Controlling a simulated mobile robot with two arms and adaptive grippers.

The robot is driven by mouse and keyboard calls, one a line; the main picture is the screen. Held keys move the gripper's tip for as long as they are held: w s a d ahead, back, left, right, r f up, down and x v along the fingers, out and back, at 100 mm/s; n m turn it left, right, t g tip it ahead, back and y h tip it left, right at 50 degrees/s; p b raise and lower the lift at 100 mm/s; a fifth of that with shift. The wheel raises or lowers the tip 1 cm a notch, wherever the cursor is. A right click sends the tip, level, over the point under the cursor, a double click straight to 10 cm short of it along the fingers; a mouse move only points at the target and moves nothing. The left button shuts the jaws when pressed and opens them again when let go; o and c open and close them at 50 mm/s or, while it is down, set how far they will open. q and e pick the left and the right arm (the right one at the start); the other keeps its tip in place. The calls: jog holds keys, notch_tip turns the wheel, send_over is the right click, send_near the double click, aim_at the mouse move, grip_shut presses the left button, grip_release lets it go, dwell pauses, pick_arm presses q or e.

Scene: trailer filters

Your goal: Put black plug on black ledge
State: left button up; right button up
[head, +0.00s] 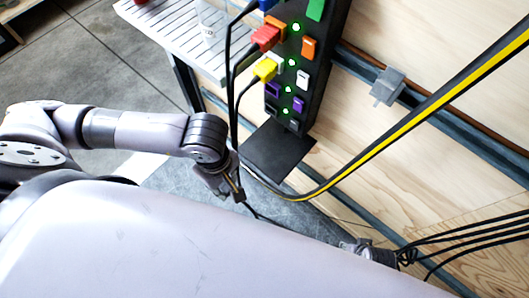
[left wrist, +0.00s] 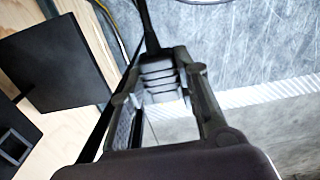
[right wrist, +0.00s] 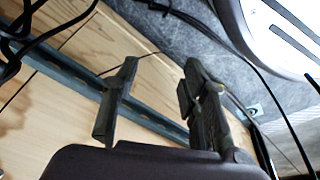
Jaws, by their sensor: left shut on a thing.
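The black plug (left wrist: 158,76), with a ribbed body and a black cable, is between the fingers of my left gripper (left wrist: 153,88) in the left wrist view. In the head view my left gripper (head: 230,194) is just left of the black ledge and hides most of the plug. The black ledge (head: 278,151) is a flat plate at the foot of the black socket panel, and its top looks bare. It also shows at the left of the left wrist view (left wrist: 57,66). My right gripper (right wrist: 153,92) is open and empty, near the wooden wall.
The black panel (head: 318,72) carries coloured sockets, green lights and red and yellow plugs (head: 266,70). Black cables hang close to my left gripper. A yellow-black cable (head: 405,128) crosses the wooden wall. A white slatted table (head: 180,35) stands behind.

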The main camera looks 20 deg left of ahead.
pick_arm(q)
send_near(264, 160)
jog(key=shift+s+f, duration=0.15)
jog(key=shift+f, duration=1.2)
notch_tip(264, 160, down, 3)
jog(key=shift+f+b, duration=0.2)
jog(key=shift+b, duration=0.1)
jog(key=shift+w+f, duration=0.15)
jog(key=shift+w, duration=0.05)
pick_arm(e)
jog(key=shift+w+r, duration=0.3)
jog(key=shift+r, duration=0.4)
